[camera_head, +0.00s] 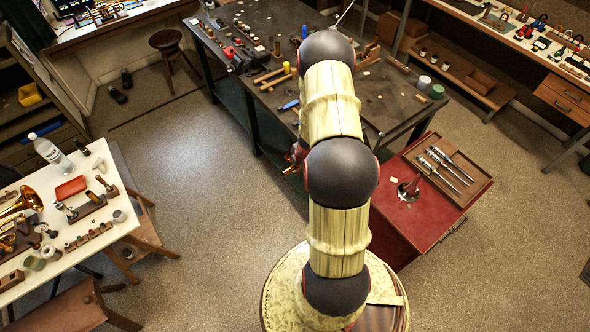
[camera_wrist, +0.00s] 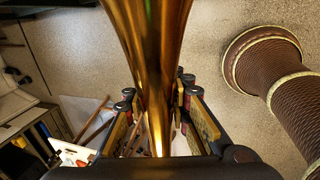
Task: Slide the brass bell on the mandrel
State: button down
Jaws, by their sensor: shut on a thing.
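A long golden brass bell (camera_wrist: 150,40) fills the middle of the wrist view, flaring toward the top edge. My gripper (camera_wrist: 157,105) is shut on its narrower part, with fingers on both sides. In the head view my arm hides most of the gripper, and only a small red and brass-coloured bit shows left of the arm beside the dark workbench.
The red cabinet (camera_head: 389,205) also bears a brown tray (camera_head: 480,186) with several silver tools. The dark workbench (camera_head: 240,80) behind is cluttered. A white table (camera_head: 75,255) at left holds brass parts and a bottle (camera_head: 52,155). Open floor (camera_head: 215,200) lies between.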

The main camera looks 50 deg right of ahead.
jog(key=shift+s+d, duration=0.25)
jog(key=shift+d, duration=0.8)
jog(key=shift+s+d, duration=0.2)
jog(key=shift+d, duration=0.85)
jog(key=c, duration=1.6)
grip_release()
jog(key=shift+o, duration=0.7)
jog(key=shift+r, duration=0.1)
jog(key=v, duration=1.1)
jog(key=shift+r, duration=0.4)
jog(key=shift+s, duration=0.1)
